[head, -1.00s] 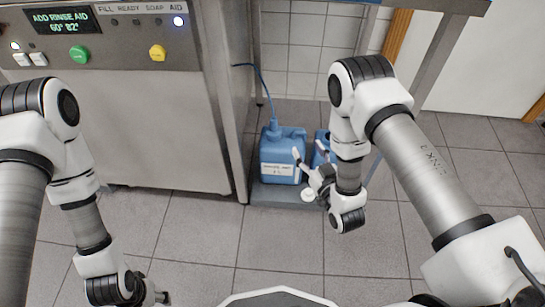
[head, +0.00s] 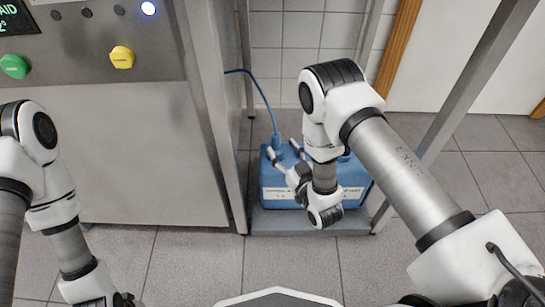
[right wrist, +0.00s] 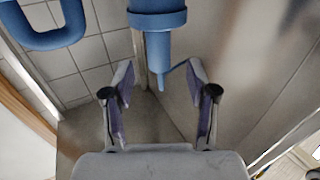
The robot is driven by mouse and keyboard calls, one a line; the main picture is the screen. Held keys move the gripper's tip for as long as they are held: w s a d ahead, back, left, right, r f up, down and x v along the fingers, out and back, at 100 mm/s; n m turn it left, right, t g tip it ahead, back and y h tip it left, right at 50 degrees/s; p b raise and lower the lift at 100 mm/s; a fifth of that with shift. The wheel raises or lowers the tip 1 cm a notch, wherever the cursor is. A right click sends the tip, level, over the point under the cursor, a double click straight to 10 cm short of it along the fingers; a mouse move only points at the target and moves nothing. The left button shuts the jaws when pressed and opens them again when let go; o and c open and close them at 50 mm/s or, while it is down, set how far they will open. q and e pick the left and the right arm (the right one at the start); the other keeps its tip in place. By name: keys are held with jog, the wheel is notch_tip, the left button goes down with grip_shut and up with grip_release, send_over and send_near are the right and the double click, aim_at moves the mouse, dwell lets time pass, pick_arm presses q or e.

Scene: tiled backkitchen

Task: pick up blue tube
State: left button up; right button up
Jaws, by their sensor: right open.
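The thin blue tube (head: 264,98) runs from the grey machine down to a blue fitting (head: 276,141) on top of the left blue canister (head: 268,178). My right gripper (head: 283,150) is open, with its fingertips close to this fitting. In the right wrist view the thick blue fitting (right wrist: 158,40) hangs at top centre, its narrow end between and beyond the open fingers (right wrist: 162,88). A thin blue line shows beside it. I cannot tell whether a finger touches it. My left gripper (head: 124,299) is at the bottom edge, mostly cut off.
A second blue canister (head: 358,190) stands to the right, partly behind my right arm. Both stand on a low grey shelf (head: 265,222) between metal legs (head: 475,85). The grey machine (head: 120,150) fills the left. Tiled floor (head: 190,265) in front is clear.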

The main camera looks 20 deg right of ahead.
aim_at(278, 142)
jog(key=w, duration=0.1)
jog(key=w+b, duration=0.1)
jog(key=w, duration=0.1)
jog(key=w+b, duration=0.1)
jog(key=shift+w+a, duration=0.25)
jog(key=shift+a, duration=0.15)
jog(key=shift+w+b, duration=0.25)
jog(key=shift+b, duration=0.05)
jog(key=shift+r, duration=0.15)
grip_shut()
jog(key=shift+r, duration=0.1)
